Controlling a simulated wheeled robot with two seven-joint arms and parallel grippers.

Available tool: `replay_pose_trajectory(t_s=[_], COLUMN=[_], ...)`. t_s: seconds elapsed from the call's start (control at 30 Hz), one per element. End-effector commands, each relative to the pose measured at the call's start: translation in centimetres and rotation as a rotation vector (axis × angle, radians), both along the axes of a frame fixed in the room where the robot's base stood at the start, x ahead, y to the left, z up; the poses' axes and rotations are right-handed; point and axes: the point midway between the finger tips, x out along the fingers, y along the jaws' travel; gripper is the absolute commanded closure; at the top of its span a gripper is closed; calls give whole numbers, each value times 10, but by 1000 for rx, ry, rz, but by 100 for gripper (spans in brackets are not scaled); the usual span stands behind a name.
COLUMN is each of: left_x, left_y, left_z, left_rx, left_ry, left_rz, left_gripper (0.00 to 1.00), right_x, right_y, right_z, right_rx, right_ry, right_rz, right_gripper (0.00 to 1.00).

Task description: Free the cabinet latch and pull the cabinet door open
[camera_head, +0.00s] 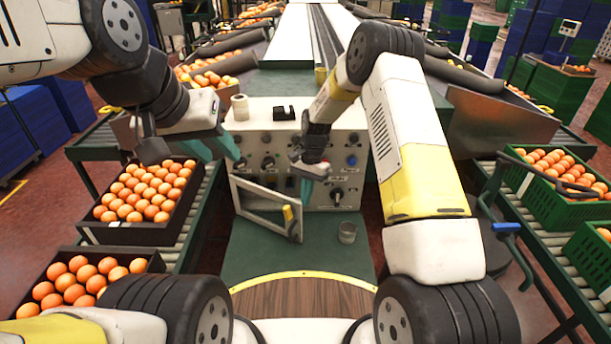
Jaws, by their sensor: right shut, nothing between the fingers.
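The cabinet (258,132) is a light grey box with dark knobs on its front, in the middle of the head view. Its pale-framed door (262,222) stands at an angle out from the front, its right edge toward me. A yellow handle (288,213) is on that edge. I cannot make out the latch for certain. My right gripper (306,185) is shut and empty, in front of the cabinet, above and behind the handle and apart from it. My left gripper (222,152) hangs at the cabinet's left side, above the door; its finger gap is unclear.
A white roll (240,107) and a black holder (284,112) sit on the cabinet. Orange crates (110,232) line the left conveyor; green crates (555,210) stand right.

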Motion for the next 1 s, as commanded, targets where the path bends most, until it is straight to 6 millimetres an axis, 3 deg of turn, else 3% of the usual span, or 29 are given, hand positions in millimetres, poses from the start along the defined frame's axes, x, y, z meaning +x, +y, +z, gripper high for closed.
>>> replay_pose_trajectory(t_s=[0.1,0.33,0.83,1.0], left_x=[0,0,0,0], left_y=[0,0,0,0], left_z=[0,0,0,0], left_rx=[0,0,0,0], left_ry=[0,0,0,0], left_rz=[0,0,0,0], left_gripper=[64,64,64,64], right_x=[-6,-11,-12,-19], right_y=[3,6,8,17], right_z=[-23,-49,-54,-54], right_rx=[-1,0,0,0], right_ry=[3,1,0,0], right_rz=[0,-1,-2,-20], right_gripper=[100,100,100,100])
